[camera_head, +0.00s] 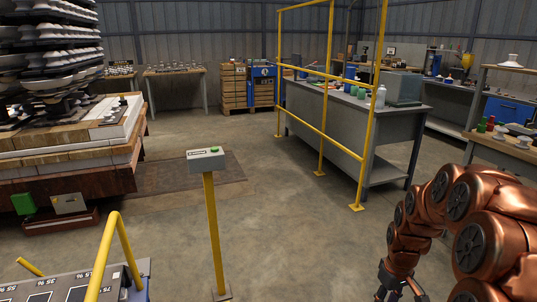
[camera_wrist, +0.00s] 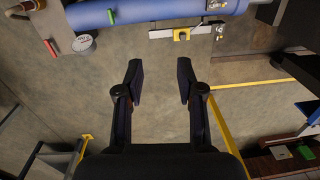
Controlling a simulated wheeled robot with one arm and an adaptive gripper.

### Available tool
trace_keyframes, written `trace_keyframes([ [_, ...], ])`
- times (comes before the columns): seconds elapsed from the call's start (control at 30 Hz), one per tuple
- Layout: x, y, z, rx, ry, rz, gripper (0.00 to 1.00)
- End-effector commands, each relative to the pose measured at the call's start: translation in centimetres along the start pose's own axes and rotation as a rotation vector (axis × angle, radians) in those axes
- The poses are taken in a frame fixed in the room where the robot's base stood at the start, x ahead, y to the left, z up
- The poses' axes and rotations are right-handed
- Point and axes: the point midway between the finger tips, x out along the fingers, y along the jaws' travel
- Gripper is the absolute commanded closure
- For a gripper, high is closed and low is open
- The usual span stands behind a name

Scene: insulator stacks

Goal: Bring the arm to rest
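My copper-coloured arm (camera_head: 440,220) is folded at the right of the head view. My gripper (camera_head: 402,292) hangs from it at the lower edge, with its tips cut off by the frame. In the wrist view my gripper (camera_wrist: 160,82) shows two dark fingers spread apart. Bare concrete floor lies between and beyond them, and nothing is held.
A yellow post with a grey control box (camera_head: 207,159) stands mid-floor. A yellow rail frame (camera_head: 321,130) fronts a grey workbench (camera_head: 365,115). Insulator stacks (camera_head: 55,60) stand left on a wooden base. A side table (camera_head: 505,150) is close behind my arm. The central floor is open.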

Motion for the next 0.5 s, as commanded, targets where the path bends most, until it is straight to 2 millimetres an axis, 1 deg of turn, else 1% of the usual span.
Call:
trace_keyframes([
  [0.03,-2.2,-1.0,0.4,0.001,0.002,0.002,0.62],
  [0.1,-4.0,-2.2,1.0,0.010,-0.002,0.001,0.62],
  [0.5,-13.6,-9.1,6.0,0.061,-0.032,-0.001,0.62],
])
